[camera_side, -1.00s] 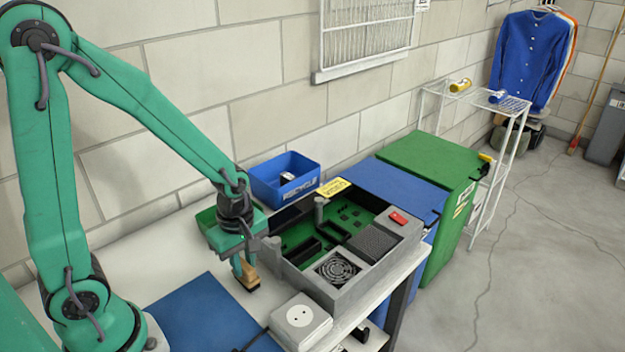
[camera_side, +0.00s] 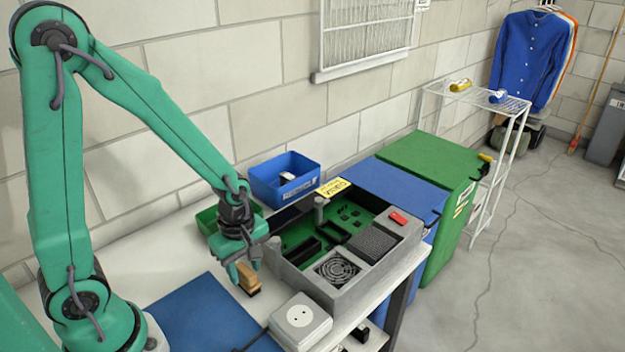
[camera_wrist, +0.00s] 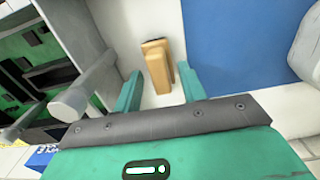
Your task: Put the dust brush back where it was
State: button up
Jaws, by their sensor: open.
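The dust brush (camera_side: 248,278) has a tan wooden block and a dark lower edge. It stands on the white table between the blue mat and the grey case. In the wrist view the brush (camera_wrist: 157,66) lies just beyond and between my fingertips, with a gap to each finger. My gripper (camera_side: 240,266) is open, tilted, and close above the brush; its two green fingers show in the wrist view (camera_wrist: 160,88). The brush's underside is hidden.
The open grey case (camera_side: 300,282) with a green board stands close on the right, its grey post (camera_wrist: 70,104) near my left finger. A blue mat (camera_side: 205,318) lies in front. A white socket box (camera_side: 300,320), blue recycle bin (camera_side: 305,185) and green tray (camera_side: 207,222) are nearby.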

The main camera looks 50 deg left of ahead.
notch_tip(320, 180, up, 12)
jog(key=shift+r, duration=0.15)
dwell(0.9)
jog(key=shift+r, duration=0.15)
dwell(0.4)
notch_tip(320, 180, up, 7)
jog(key=m+t, duration=0.4)
jog(key=m, duration=0.9)
send_over(244, 269)
jog(key=s, duration=0.4)
jog(key=m, duration=0.1)
jog(key=s+r+m+t, duration=0.1)
jog(key=m, duration=0.3)
jog(key=shift+s+a+r+t, duration=0.25)
jog(key=shift+a+r+t, duration=0.05)
jog(key=shift+a+r, duration=0.1)
